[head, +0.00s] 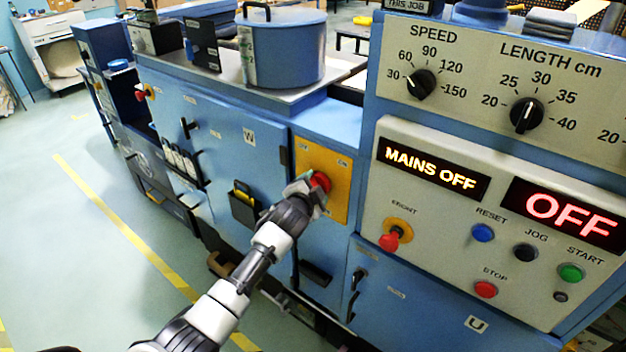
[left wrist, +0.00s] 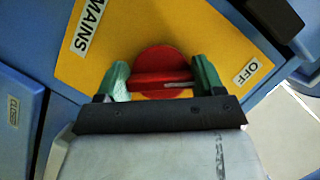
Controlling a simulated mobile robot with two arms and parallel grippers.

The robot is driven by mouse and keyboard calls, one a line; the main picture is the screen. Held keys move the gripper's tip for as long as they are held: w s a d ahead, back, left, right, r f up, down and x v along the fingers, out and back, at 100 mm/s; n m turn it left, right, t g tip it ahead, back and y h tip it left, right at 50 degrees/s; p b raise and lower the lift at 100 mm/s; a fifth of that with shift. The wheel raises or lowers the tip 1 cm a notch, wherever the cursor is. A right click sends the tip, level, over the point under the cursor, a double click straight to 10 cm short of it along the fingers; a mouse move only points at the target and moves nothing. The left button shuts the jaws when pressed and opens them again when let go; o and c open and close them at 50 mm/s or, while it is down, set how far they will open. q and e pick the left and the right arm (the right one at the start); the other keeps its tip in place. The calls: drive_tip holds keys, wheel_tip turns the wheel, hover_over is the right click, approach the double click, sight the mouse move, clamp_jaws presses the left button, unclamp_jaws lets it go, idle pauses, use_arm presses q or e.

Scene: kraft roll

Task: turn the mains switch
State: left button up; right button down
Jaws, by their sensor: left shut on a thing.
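The mains switch is a red round knob (head: 321,181) on a yellow plate (head: 337,205) on the blue machine front in the head view. In the left wrist view the red knob (left wrist: 160,68) has a raised grip bar, and the yellow plate (left wrist: 110,40) carries the labels MAINS and OFF. My left gripper (head: 312,188) is at the knob, its green-lined fingers (left wrist: 160,80) on either side of the grip bar and shut on it. The display (head: 433,169) reads MAINS OFF. My right gripper is not in view.
A control panel (head: 465,255) with SPEED and LENGTH dials above stands right of the plate. A red FRONT knob (head: 391,240) and several push buttons sit on it. A blue drum (head: 285,50) is on top. Open floor (head: 75,230) lies left.

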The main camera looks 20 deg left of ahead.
use_arm(q)
drive_tip(key=shift+n+p, duration=0.4)
drive_tip(key=shift+p, duration=0.15)
drive_tip(key=shift+f, duration=0.1)
drive_tip(key=o, duration=0.9)
drive_tip(key=shift+o, duration=0.2)
drive_tip(key=shift+s, duration=0.15)
drive_tip(key=b+v, duration=0.1)
drive_tip(key=v, duration=0.9)
drive_tip(key=shift+s+a+r, duration=0.15)
drive_tip(key=shift+s+r, duration=0.1)
drive_tip(key=shift+r, duration=0.1)
drive_tip(key=shift+f, duration=0.15)
